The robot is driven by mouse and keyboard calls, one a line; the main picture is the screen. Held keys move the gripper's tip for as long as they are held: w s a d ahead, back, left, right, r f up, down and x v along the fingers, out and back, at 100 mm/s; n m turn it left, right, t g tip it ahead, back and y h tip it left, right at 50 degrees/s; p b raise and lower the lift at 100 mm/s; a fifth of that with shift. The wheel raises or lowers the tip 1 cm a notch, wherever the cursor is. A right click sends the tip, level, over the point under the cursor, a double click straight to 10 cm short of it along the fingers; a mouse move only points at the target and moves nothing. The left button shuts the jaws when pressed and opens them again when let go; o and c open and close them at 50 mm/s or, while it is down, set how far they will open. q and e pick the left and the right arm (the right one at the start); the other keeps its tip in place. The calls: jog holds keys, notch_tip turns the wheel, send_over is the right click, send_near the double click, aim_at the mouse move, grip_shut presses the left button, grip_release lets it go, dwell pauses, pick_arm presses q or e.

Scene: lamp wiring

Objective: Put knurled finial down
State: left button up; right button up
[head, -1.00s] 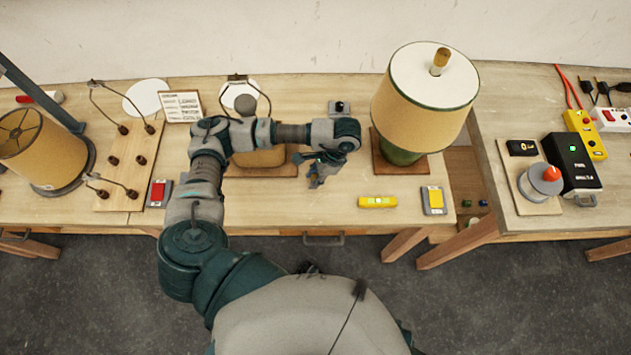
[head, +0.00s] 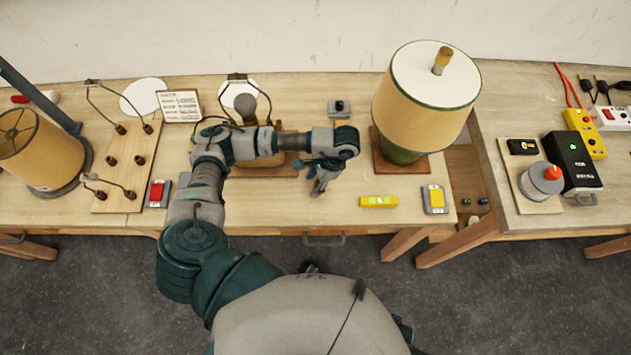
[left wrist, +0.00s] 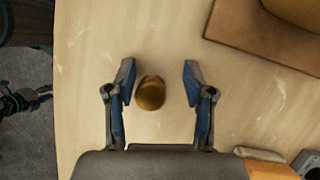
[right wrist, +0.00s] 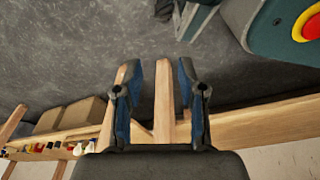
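The brass-coloured knurled finial (left wrist: 151,92) is on the bare wooden tabletop in the left wrist view, seen from above. My left gripper (left wrist: 159,70) is open, with one finger on each side of it and a clear gap to both. In the head view my left gripper (head: 321,178) is over the table, left of the yellow level, and the finial there is hidden or too small to tell. My right gripper (right wrist: 159,66) is open and empty, with floor and a table edge beyond it.
A shaded lamp (head: 425,95) with a brass-topped shade stands right of my left gripper. A lamp base on a wooden board (head: 265,171) is partly hidden behind my left arm. A yellow level (head: 378,201) and a yellow switch (head: 434,199) lie near the front edge.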

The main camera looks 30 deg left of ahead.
pick_arm(q)
jog(key=shift+d+r, duration=0.15)
jog(key=shift+d, duration=0.25)
jog(key=v, duration=0.5)
jog(key=shift+d+r+p, duration=0.15)
jog(key=shift+d+p, duration=0.15)
jog(key=shift+p, duration=0.05)
jog(key=v, duration=0.6)
jog(key=shift+r, duration=0.35)
pick_arm(e)
jog(key=shift+s+d+f, duration=0.25)
jog(key=shift+s+f, duration=0.3)
jog(key=shift+f, duration=0.05)
jog(key=shift+s+d+f, duration=0.2)
jog(key=shift+s+f, duration=0.35)
jog(key=shift+d, duration=0.15)
pick_arm(q)
jog(key=shift+a, duration=0.1)
